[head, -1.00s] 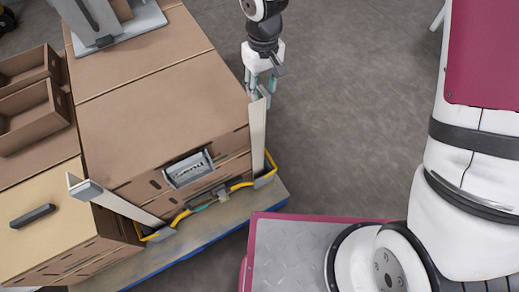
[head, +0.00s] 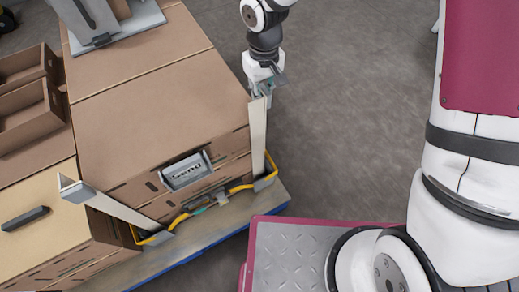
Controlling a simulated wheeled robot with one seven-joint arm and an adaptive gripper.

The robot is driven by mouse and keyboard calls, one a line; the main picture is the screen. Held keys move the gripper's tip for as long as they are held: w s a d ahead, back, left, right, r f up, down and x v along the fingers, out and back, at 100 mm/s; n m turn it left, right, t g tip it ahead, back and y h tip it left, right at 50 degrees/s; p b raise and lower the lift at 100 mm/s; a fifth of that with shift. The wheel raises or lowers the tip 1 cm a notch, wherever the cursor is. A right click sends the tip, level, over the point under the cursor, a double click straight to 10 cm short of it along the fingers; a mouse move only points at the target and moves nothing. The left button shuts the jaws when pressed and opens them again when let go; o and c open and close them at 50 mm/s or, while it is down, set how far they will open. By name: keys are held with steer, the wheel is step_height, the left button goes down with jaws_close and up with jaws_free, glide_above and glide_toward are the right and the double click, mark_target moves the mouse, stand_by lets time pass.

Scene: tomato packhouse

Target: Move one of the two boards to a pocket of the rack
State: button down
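Two long pale angle boards stand at the corners of a stack of brown cartons. The right board (head: 258,139) is upright along the near right corner, its foot inside a yellow strap. The left board (head: 122,207) is at the near left corner, its foot also at the strap. My gripper (head: 264,91) is at the top end of the right board, with its fingers pointing down around or beside that end. The fingers are small and partly hidden, so whether they are shut on the board is unclear. I cannot make out a rack with pockets.
The carton stack (head: 160,100) stands on a pallet (head: 215,231) with a blue edge. A grey label holder (head: 187,170) is on its near face. Open brown trays (head: 30,110) and a drawer-like carton (head: 35,205) are at left. A grey stand (head: 105,20) is at the top. Floor right of the stack is clear.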

steer(key=shift+d+r, duration=0.2)
stand_by(0.6)
step_height(320, 180, up, 15)
steer(key=p, duration=1)
steer(key=shift+f+p, duration=0.15)
steer(key=shift+p, duration=0.25)
stand_by(1.0)
steer(key=s+d+p, duration=0.2)
steer(key=d+p, duration=0.2)
steer(key=d, duration=0.6)
steer(key=shift+d+r, duration=0.2)
steer(key=shift+r, duration=0.25)
stand_by(0.5)
